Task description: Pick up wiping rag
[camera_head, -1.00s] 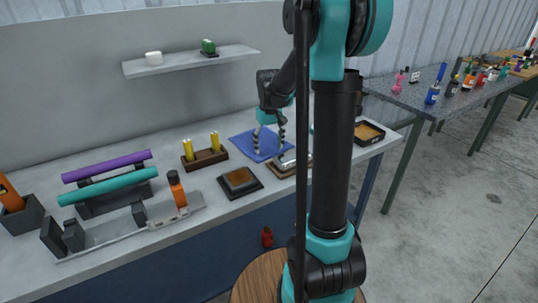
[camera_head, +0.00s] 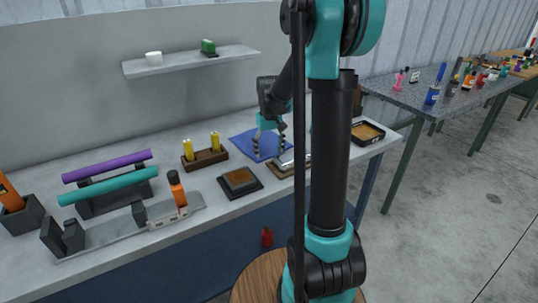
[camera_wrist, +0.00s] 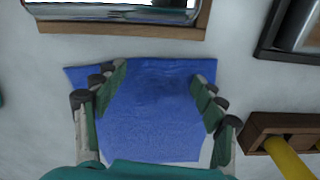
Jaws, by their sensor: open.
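The wiping rag is a flat blue cloth (camera_head: 246,142) lying on the workbench, toward the wall. In the wrist view the blue rag (camera_wrist: 155,125) fills the middle, between and under the fingers. My gripper (camera_head: 269,152) is open over the rag, fingers pointing down. In the wrist view my gripper (camera_wrist: 155,92) has its two fingers spread to either side of the cloth, with nothing held between them. I cannot tell whether the fingertips touch the cloth.
A wooden tray (camera_head: 286,172) with a metallic object sits just beside the rag. A wooden holder with yellow cylinders (camera_head: 205,158) stands to the left, and a dark square tray (camera_head: 240,181) lies in front. A wall shelf (camera_head: 190,62) is above.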

